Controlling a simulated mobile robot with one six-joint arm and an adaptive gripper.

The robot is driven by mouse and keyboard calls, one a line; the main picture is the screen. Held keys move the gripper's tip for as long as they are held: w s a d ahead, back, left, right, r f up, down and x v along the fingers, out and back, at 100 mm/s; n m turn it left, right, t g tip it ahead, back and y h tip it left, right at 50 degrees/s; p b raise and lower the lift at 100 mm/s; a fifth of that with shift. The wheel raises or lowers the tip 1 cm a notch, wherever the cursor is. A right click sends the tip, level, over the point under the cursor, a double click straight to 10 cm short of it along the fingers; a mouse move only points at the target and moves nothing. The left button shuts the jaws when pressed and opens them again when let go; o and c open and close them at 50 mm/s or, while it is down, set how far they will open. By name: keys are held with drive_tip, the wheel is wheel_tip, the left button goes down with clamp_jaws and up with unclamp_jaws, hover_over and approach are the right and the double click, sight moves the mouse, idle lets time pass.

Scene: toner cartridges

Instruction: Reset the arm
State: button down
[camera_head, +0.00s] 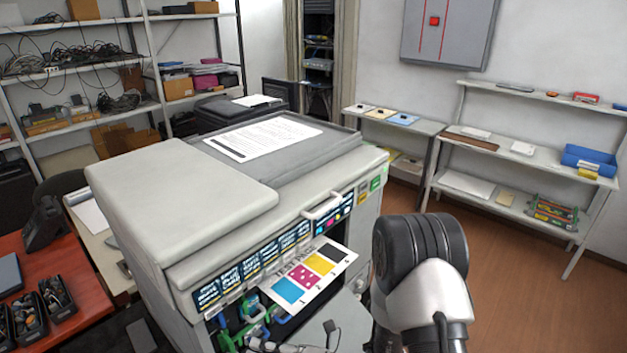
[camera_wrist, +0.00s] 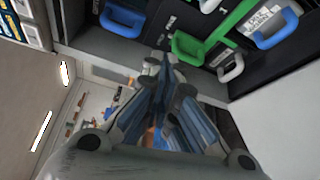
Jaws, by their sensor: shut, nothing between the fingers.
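My gripper (camera_wrist: 160,68) shows in the wrist view with its fingers together and nothing held between them. Its tips are near the open front of the printer, close to the green and blue cartridge handles (camera_wrist: 190,47). I cannot tell whether the tips touch anything. In the head view my arm stands at the lower middle right, in front of the large grey printer (camera_head: 180,200), and my gripper is hard to make out there.
A sheet with cyan, magenta, yellow and black patches (camera_head: 312,270) hangs at the printer's front. A white shelf (camera_head: 480,140) with a blue bin (camera_head: 590,158) stands at the right. The wooden floor (camera_head: 540,300) at the right is clear. A red desk (camera_head: 70,290) is at the left.

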drive_tip(key=s+d+r+n+g+h+b, duration=0.15)
drive_tip(key=s+r+n+g, duration=0.25)
drive_tip(key=s+r+n, duration=0.45)
drive_tip(key=s+d+r+n+g+h+p, duration=0.1)
drive_tip(key=s+d+r+n+g+h, duration=0.3)
drive_tip(key=n, duration=0.8)
drive_tip(key=s+d+r+n+t+h+b, duration=0.1)
drive_tip(key=d+n+t+h, duration=0.3)
drive_tip(key=d+n, duration=0.4)
drive_tip(key=s+d+r+n+t+h, duration=0.3)
drive_tip(key=d+n+h, duration=0.4)
drive_tip(key=d, duration=0.5)
drive_tip(key=shift+d+r+n+t+b, duration=0.25)
drive_tip(key=shift+r+n+t+b, duration=0.15)
drive_tip(key=shift+r+n+t, duration=0.2)
drive_tip(key=c, duration=2.4)
unclamp_jaws()
